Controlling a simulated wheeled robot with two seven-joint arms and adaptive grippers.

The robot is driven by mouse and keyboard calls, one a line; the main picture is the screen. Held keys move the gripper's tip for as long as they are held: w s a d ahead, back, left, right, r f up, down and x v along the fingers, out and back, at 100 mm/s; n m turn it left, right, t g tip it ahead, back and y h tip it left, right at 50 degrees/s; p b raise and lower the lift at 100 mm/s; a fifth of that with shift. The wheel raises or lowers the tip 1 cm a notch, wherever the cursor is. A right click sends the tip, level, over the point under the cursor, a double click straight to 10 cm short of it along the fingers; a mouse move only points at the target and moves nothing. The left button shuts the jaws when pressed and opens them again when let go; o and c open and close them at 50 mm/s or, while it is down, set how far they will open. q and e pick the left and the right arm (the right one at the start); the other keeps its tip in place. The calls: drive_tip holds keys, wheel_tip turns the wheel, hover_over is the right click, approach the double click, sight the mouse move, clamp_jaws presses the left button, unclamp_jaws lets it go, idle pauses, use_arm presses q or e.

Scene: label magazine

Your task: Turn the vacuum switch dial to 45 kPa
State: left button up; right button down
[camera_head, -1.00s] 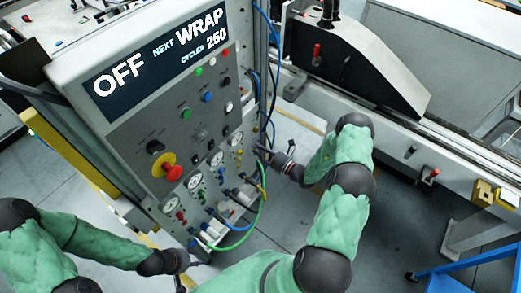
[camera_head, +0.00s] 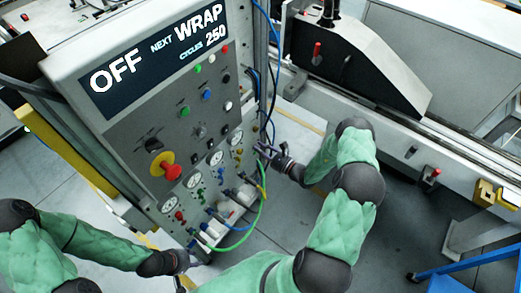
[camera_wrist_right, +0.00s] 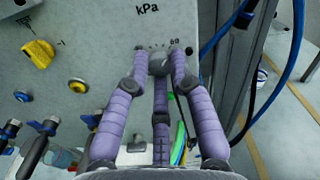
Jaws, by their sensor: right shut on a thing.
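The vacuum switch dial (camera_wrist_right: 161,60) is a grey knob under a "kPa" label, with small scale marks above it in the right wrist view. My right gripper (camera_wrist_right: 160,68) is shut on it, its purple fingers around the knob. The fingers hide much of the dial, and I cannot read its setting. In the head view my right gripper (camera_head: 264,150) is at the right edge of the control panel (camera_head: 130,130), and the dial is too small to make out. My left gripper (camera_head: 188,262) is low beside the panel's lower end, apart from the dial; its fingers are unclear.
A yellow knob (camera_wrist_right: 37,53) is left of the dial. Blue hoses (camera_wrist_right: 287,60) run down on the right. In the head view, a red-and-yellow stop button (camera_head: 163,164), gauges and fittings fill the panel's lower part. Open floor (camera_head: 405,225) lies to the right.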

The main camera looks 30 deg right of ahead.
drive_tip(key=n+b, duration=0.2)
drive_tip(key=n, duration=0.9)
drive_tip(key=shift+n, duration=0.3)
idle(0.4)
drive_tip(key=c, duration=1.1)
unclamp_jaws()
drive_tip(key=shift+o, duration=0.2)
drive_tip(key=v, duration=1.2)
